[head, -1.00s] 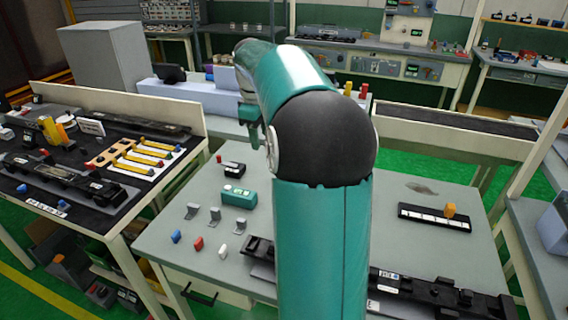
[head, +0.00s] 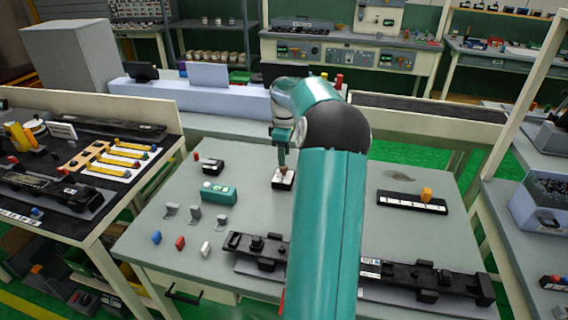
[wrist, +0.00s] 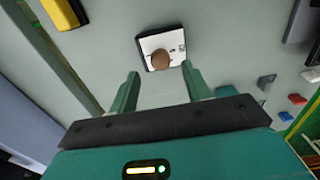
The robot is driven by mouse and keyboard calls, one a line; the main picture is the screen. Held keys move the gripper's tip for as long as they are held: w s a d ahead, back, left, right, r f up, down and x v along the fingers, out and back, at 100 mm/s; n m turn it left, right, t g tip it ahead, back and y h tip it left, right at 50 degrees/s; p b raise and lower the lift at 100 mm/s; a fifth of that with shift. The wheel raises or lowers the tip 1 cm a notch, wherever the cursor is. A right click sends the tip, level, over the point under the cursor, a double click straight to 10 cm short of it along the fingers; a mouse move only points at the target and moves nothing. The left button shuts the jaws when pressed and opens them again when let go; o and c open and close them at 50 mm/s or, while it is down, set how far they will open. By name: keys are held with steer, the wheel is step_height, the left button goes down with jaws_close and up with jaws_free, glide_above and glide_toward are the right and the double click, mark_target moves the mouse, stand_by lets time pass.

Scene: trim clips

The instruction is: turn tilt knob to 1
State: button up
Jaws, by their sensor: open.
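A round brown knob (wrist: 160,60) sits on a small box with a white marked face (wrist: 174,42) and dark sides. In the head view the knob (head: 285,170) and its box (head: 283,181) stand on the grey table, just below my gripper (head: 282,156). In the wrist view my gripper (wrist: 160,82) is open, its two green fingers apart with nothing between them. The knob lies just beyond the fingertips, roughly centred between them, and does not look touched. The marks on the white face are too small to read.
Grey brackets (head: 195,212) and small coloured blocks (head: 180,243) lie nearer. A black strip with an orange slider (head: 426,195) is right. A long black assembly (head: 425,278) lies in front.

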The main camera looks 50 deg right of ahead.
mark_target(284, 170)
steer(key=shift+f, duration=2.1)
steer(key=c, duration=1)
